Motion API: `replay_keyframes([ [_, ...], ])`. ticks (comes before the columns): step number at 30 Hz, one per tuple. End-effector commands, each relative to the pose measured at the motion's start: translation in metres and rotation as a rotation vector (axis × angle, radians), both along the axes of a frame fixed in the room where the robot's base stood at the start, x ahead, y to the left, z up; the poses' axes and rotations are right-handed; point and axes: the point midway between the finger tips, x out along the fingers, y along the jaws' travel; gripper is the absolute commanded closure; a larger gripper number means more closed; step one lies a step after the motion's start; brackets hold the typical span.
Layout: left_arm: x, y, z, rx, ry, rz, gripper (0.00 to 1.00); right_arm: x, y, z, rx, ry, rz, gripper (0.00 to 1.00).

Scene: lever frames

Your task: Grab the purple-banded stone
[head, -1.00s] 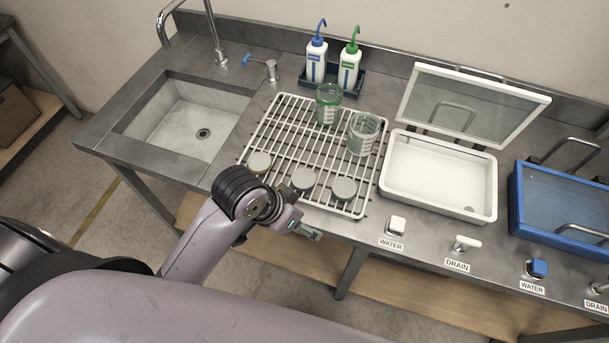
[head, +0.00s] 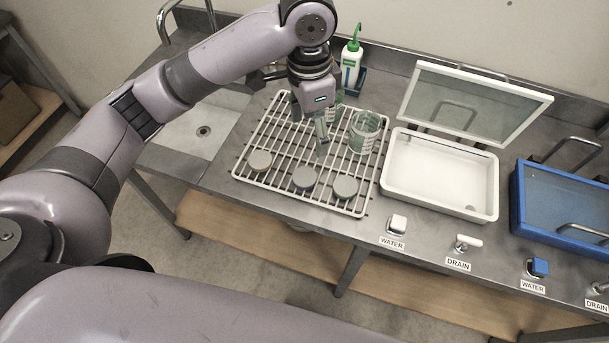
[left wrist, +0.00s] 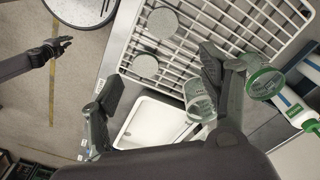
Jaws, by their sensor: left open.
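Three round grey stones sit in a row on the white wire rack (head: 277,112). The middle stone (head: 304,178) seems to have a purplish edge band; the left stone (head: 259,161) looks yellowish at its edge, the right one (head: 345,187) greenish. My left gripper (head: 322,133) is open and empty above the rack, behind the stones, pointing down. What seems to be my right gripper (left wrist: 58,47) is small at the left wrist view's edge.
Two glass beakers, one clear (head: 363,132) and one green-rimmed (left wrist: 265,83), stand on the rack close to my left gripper. A green-capped bottle (head: 351,65) stands behind. A white tray (head: 440,205) with raised lid is right of the rack; a sink (head: 190,140) is left.

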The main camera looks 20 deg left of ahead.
Motion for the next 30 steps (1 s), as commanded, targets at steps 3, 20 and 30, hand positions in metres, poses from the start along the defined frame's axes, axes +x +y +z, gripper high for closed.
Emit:
replay_keyframes([
  [3, 0.005, 0.010, 0.014, 0.034, 0.009, 0.010, 0.30, 0.000, 0.000, 0.000, 0.000, 0.000, 0.000, 0.82],
  [20, 0.003, 0.012, -0.078, 0.041, 0.018, 0.012, 0.30, 0.000, 0.000, 0.016, 0.000, 0.000, 0.001, 0.82],
  [30, 0.004, 0.011, -0.109, 0.040, 0.014, 0.012, 0.30, 0.000, 0.000, 0.023, 0.000, -0.001, 0.001, 0.82],
])
